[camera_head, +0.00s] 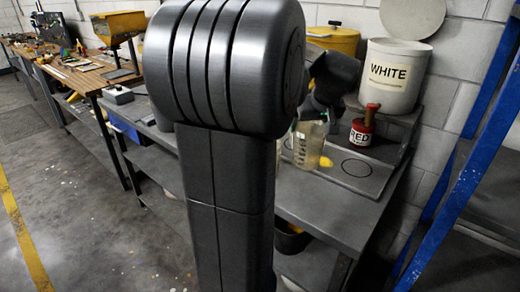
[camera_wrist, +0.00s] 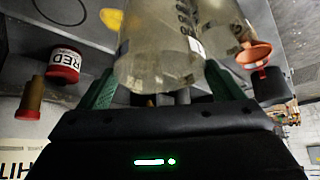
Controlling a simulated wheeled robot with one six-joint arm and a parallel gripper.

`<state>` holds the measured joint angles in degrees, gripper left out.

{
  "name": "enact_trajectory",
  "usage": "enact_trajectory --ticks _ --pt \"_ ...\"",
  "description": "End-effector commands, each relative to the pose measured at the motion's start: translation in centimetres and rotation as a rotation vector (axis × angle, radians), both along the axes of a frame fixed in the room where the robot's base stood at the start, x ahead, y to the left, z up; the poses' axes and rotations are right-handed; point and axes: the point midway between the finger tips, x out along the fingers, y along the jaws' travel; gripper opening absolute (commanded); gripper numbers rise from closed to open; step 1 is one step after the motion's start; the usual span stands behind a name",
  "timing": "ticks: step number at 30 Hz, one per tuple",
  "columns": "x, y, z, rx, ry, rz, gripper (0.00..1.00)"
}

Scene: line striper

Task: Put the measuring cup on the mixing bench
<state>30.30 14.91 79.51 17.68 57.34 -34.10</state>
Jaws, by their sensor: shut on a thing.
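The measuring cup (camera_head: 309,146) is clear and see-through with faint markings. My gripper (camera_wrist: 165,88) is shut on it, with green fingers on both sides of the cup (camera_wrist: 160,48) in the wrist view. In the head view the cup looks about upright over the grey bench (camera_head: 340,218), left of a drawn circle (camera_head: 357,168); I cannot tell whether its base touches the top.
A red can (camera_head: 361,133), labelled RED, stands behind the circle. A white bucket (camera_head: 393,78), labelled WHITE, and a yellow bucket (camera_head: 333,39) stand at the back. Blue uprights (camera_head: 455,165) are at right. The drawn circle is empty. A wooden bench (camera_head: 85,78) is at left.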

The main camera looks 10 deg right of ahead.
Motion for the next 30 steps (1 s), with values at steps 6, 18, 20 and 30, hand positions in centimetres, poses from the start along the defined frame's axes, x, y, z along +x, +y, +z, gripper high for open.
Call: enact_trajectory --ticks 6,18,20,30 --pt "-0.1 0.0 -4.1 0.001 0.003 0.000 0.53" --pt "-0.1 0.0 -8.4 0.003 0.003 -0.001 0.53" --pt "0.0 0.0 -8.8 0.000 0.001 0.000 0.53" --pt "0.0 0.0 -9.3 0.000 0.000 0.000 0.53"
